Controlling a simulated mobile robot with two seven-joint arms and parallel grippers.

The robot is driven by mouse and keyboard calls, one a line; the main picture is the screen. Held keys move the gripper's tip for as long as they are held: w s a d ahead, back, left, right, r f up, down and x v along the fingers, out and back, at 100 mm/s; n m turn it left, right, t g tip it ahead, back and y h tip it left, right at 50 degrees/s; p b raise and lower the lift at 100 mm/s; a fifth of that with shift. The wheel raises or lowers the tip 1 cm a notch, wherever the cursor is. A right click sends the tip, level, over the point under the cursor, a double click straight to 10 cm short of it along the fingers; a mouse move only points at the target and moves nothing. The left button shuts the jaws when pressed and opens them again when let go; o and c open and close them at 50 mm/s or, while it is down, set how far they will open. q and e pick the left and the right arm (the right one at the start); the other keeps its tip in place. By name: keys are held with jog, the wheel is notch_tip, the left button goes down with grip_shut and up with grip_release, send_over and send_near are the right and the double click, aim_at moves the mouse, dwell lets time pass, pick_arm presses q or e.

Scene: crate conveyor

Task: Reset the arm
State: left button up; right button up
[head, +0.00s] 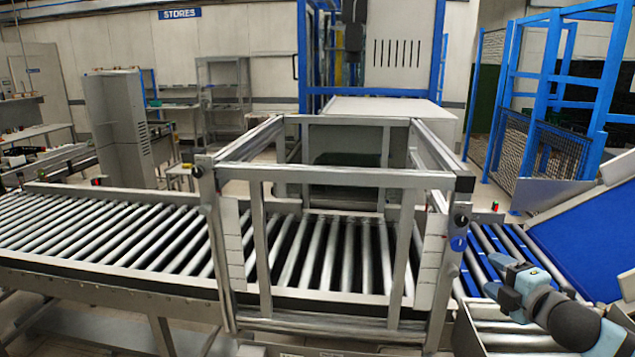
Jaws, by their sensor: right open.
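My right arm comes in at the lower right of the head view, grey and black with pale blue parts. My right gripper (497,276) is at its end, open, with nothing seen between its fingers. It is over the right part of the roller conveyor, beside the metal frame's right post. I cannot tell how high it is above the rollers. My left gripper is not in view.
A roller conveyor (115,232) runs across the view. An open metal frame (345,178) stands over its middle, close to my right gripper. A sloping blue belt (590,245) rises at the right. Blue fencing (497,100) stands behind. No crate shows on the visible rollers.

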jog(key=s+a+f+m+g, duration=0.1)
jog(key=s+a+f+m, duration=0.35)
jog(key=f, duration=0.65)
jog(key=s+a+f+m+g, duration=0.2)
jog(key=s+a+f+m, duration=0.3)
jog(key=f, duration=0.6)
jog(key=s+a+f+m+g, duration=0.1)
jog(key=s+a+f+m, duration=0.3)
jog(key=s, duration=0.5)
jog(key=s+a+f+m+g, duration=0.1)
jog(key=s+a+f+m, duration=0.3)
jog(key=s+f, duration=0.5)
jog(key=shift+s+a+f, duration=0.15)
jog(key=shift+s+a, duration=0.2)
jog(key=shift+a, duration=0.8)
